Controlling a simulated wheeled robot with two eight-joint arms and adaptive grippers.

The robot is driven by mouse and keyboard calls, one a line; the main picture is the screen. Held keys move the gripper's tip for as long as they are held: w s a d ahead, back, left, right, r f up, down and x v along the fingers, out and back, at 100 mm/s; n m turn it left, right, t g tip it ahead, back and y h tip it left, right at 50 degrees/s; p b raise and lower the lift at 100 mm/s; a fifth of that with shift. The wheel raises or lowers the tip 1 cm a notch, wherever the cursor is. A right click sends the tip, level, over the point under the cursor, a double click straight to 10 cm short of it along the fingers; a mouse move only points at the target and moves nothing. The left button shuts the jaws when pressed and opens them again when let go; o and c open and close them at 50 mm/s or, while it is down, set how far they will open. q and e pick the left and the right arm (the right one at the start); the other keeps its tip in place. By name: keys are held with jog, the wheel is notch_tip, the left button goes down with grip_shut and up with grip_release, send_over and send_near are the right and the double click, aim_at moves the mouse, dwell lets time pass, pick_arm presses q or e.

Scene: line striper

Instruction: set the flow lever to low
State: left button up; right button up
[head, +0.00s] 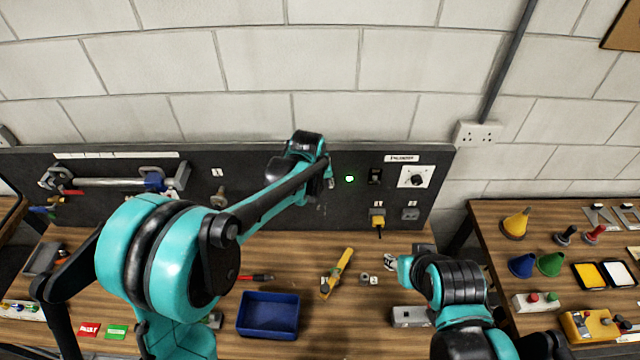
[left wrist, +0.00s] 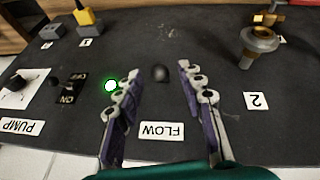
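The flow lever (left wrist: 160,73) shows in the left wrist view as a small dark rounded knob on the black panel, seen nearly end-on. The FLOW label (left wrist: 162,131) appears upside down below it. My left gripper (left wrist: 158,69) is open, with one finger on each side of the knob; I cannot tell whether they touch it. In the head view my left gripper (head: 330,182) is at the panel (head: 120,207), and the arm hides the lever there. I cannot read the lever's setting. My right gripper (head: 390,262) is low over the bench; its opening is unclear.
A lit green lamp (head: 349,179), a black switch (head: 375,176) and a dial (head: 416,178) sit right of my left gripper. A brass fitting (left wrist: 259,45) is on its other side. A blue bin (head: 268,314) and a yellow-handled tool (head: 337,272) lie on the bench.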

pick_arm(q)
jog(key=x, duration=0.2)
jog(key=shift+w+f, duration=0.25)
jog(key=shift+f, duration=0.1)
jog(key=shift+s, duration=0.1)
grip_shut()
